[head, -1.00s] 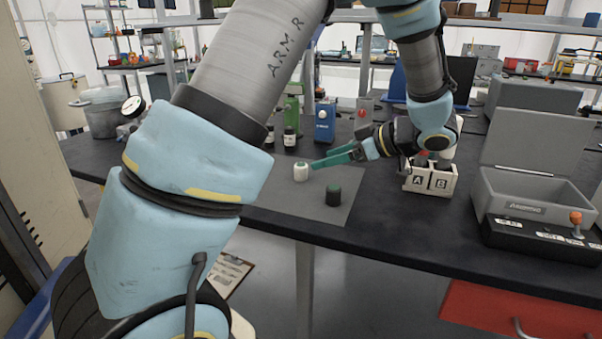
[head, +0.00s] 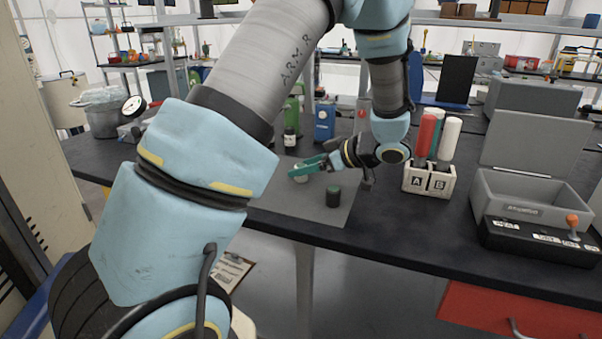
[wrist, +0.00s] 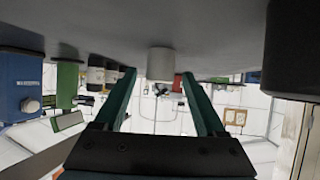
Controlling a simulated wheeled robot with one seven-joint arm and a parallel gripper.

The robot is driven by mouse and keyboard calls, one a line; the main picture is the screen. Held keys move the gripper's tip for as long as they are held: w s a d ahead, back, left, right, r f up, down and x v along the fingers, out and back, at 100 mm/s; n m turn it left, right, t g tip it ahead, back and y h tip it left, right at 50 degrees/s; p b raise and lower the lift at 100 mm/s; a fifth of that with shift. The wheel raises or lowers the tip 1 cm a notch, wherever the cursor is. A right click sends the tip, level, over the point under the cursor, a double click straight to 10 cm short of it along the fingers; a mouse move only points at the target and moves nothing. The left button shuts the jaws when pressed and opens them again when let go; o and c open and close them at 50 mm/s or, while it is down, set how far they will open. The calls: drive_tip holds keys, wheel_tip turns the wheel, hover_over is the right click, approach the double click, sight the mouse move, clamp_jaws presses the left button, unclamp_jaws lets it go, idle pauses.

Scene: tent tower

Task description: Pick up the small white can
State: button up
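The small white can (head: 301,178) stands on the grey mat (head: 275,202) on the dark table. In the head view my gripper (head: 305,168) is low over the mat and its green fingers partly cover the can. In the wrist view, which shows the table at the top, the white can (wrist: 160,64) appears between the two green fingers, beyond their tips. My gripper (wrist: 160,80) is open, with a wide gap between the fingers. No contact with the can shows.
Small dark bottles (head: 290,138) and a blue device (head: 324,122) stand behind. A holder marked A and B (head: 429,182) and an open grey box (head: 530,190) are at right.

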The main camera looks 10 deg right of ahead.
clamp_jaws()
idle(0.3)
